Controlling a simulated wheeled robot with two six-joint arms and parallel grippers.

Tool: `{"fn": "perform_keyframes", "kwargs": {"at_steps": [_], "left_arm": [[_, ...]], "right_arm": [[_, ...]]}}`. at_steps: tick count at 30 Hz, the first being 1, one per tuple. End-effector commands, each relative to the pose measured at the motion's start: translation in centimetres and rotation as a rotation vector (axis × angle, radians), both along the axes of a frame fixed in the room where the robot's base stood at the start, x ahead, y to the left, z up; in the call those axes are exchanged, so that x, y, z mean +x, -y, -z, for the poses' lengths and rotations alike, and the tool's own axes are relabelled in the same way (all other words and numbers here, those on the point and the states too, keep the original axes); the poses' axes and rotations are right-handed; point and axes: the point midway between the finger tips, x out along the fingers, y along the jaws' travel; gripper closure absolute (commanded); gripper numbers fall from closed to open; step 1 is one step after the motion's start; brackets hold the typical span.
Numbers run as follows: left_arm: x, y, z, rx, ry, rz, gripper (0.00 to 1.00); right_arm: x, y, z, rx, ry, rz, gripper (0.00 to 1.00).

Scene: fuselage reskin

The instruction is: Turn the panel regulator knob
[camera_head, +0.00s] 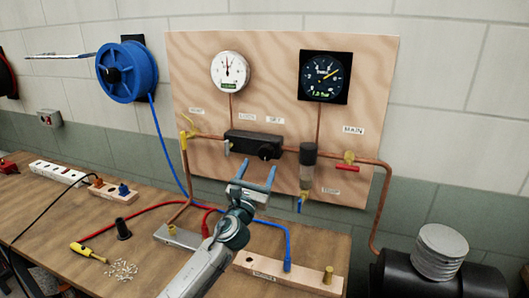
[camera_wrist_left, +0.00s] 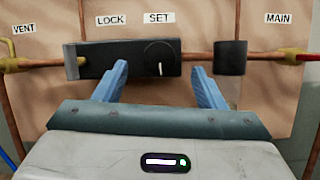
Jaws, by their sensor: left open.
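The black panel regulator (camera_head: 252,144) is mounted on the plywood panel (camera_head: 270,60), in line with the copper pipe. Its round black knob (camera_head: 269,151) sits on the right part of the body. In the left wrist view the knob (camera_wrist_left: 159,57) shows a white mark near its lower edge, under the SET label (camera_wrist_left: 158,18). My left gripper (camera_head: 257,173) is open and empty, just below and in front of the regulator. In the wrist view its blue fingers (camera_wrist_left: 160,82) stand apart on either side of the knob, lower than it. My right gripper is not in view.
A white gauge (camera_head: 230,72) and a black gauge (camera_head: 325,77) hang above. A filter (camera_head: 307,160) and a red-handled valve (camera_head: 347,163) are right of the knob. A black tank (camera_head: 430,275) stands at right.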

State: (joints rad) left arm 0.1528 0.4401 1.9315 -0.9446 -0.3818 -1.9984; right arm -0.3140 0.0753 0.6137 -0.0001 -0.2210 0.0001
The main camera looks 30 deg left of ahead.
Motion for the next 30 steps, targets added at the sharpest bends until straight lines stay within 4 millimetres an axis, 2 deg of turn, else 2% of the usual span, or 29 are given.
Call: {"fn": "perform_keyframes", "kwargs": {"at_steps": [1, 4, 9, 13, 21, 28, 30], "left_arm": [[1.0, -0.3, -0.8, -0.003, 0.002, -0.002, 0.36], [2.6, -0.6, -1.4, -0.003, 0.000, -0.001, 0.36], [4.4, -1.1, -2.0, -0.001, 0.000, -0.001, 0.36], [4.9, -1.2, -2.1, -0.002, -0.001, -0.001, 0.36], [5.0, -1.2, -2.1, -0.002, -0.001, 0.001, 0.36], [5.0, -1.2, -2.1, -0.002, -0.001, 0.001, 0.80], [5.0, -1.2, -2.1, -0.002, -0.001, 0.001, 0.80]], "right_arm": [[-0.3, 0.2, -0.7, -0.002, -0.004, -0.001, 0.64], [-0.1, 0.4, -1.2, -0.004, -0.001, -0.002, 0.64], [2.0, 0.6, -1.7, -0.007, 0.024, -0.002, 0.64], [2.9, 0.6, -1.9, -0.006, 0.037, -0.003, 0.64], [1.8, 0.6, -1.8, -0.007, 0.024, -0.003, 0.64], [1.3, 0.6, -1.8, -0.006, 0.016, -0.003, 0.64], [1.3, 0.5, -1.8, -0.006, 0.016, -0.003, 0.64]]}}
